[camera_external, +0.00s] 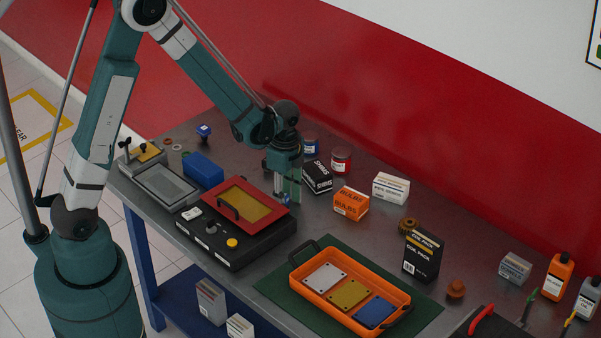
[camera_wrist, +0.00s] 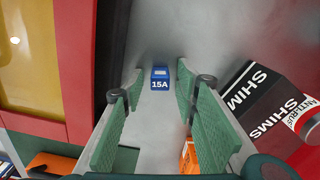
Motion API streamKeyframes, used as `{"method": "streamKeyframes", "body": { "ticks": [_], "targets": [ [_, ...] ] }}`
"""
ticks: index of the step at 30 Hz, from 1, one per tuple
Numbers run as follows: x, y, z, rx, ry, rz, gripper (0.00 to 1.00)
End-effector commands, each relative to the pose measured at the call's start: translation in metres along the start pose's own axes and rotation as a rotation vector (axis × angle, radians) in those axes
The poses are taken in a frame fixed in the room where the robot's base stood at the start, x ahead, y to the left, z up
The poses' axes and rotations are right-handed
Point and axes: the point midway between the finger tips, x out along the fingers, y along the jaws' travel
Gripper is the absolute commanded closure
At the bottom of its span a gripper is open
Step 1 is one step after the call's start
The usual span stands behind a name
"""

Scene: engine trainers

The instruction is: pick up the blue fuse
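The blue fuse (camera_wrist: 160,79), marked 15A, lies on the grey metal bench top. In the wrist view it appears between the tips of my gripper's two green-padded fingers, with gaps on both sides. My gripper (camera_external: 288,194) is open and points down beside the red-framed panel. Nothing is held. In the external view the fuse is mostly or wholly hidden by my fingers, so I cannot tell how far the tips are above it.
The red-framed panel (camera_external: 237,204) on a black unit stands close left of my gripper. A black shims box (camera_external: 317,177), a red can (camera_external: 341,160) and an orange bulbs box (camera_external: 350,203) stand close right. An orange tray (camera_external: 318,298) of plates lies in front.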

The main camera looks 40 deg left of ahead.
Motion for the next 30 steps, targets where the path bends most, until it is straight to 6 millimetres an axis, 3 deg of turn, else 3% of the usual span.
{"method": "streamKeyframes", "body": {
  "ticks": [1,5,20,30],
  "targets": [
    [0.0,0.0,0.0,0.0,0.0,0.0,0.78],
    [0.0,0.0,0.0,0.0,0.0,0.0,0.93],
    [-0.005,0.0,0.0,0.0,0.0,0.0,0.93],
    [-0.037,0.001,0.0,0.0,0.0,0.0,0.93]
  ]
}}
